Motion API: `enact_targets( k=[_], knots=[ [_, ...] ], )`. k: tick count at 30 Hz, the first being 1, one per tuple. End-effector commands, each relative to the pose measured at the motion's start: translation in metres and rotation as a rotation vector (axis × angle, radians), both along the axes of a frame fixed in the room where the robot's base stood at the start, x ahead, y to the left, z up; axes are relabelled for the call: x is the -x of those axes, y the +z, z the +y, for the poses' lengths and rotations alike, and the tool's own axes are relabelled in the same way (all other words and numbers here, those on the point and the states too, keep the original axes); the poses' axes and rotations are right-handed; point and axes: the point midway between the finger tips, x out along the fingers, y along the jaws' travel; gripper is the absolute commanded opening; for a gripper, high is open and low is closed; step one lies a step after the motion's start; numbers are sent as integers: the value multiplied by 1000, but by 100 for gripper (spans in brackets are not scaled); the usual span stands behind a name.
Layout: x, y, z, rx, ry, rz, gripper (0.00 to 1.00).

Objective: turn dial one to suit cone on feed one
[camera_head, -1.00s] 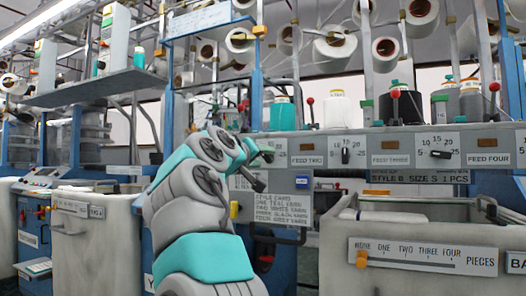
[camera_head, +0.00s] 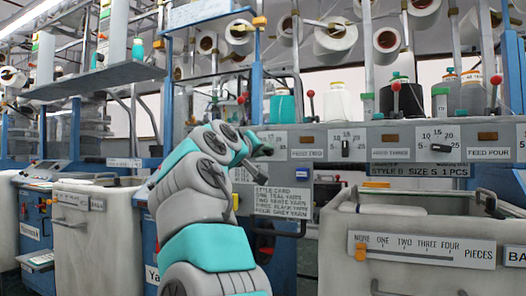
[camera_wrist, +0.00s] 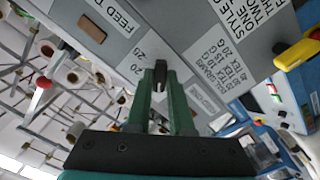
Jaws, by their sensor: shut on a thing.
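In the wrist view, the two green fingers of my gripper (camera_wrist: 161,92) are closed on the small dark knob of dial one (camera_wrist: 160,72). The numbers 20 and 25 show on its plate to the left; the rest of the scale is hidden or unclear. In the head view my gripper (camera_head: 265,151) is at the panel left of the FEED TWO label and covers most of dial one. The teal cone (camera_head: 283,108) stands above that spot on the machine. The style card (camera_head: 282,201) below lists teal yarn for one.
Dial two (camera_head: 346,149) has an upright knob; dial three (camera_head: 440,148) has a sideways knob. A white cone (camera_head: 338,104) and a black cone (camera_head: 400,98) stand on top. A yellow handle (camera_wrist: 297,54) is near my gripper. A bin with a sliding pieces marker (camera_head: 361,252) stands in front.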

Motion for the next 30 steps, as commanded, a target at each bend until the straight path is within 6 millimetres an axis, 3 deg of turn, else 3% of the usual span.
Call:
enact_targets(
  k=[30],
  knots=[
    [-1, -2, 1, -103, -3, -39, 0]
  ],
)
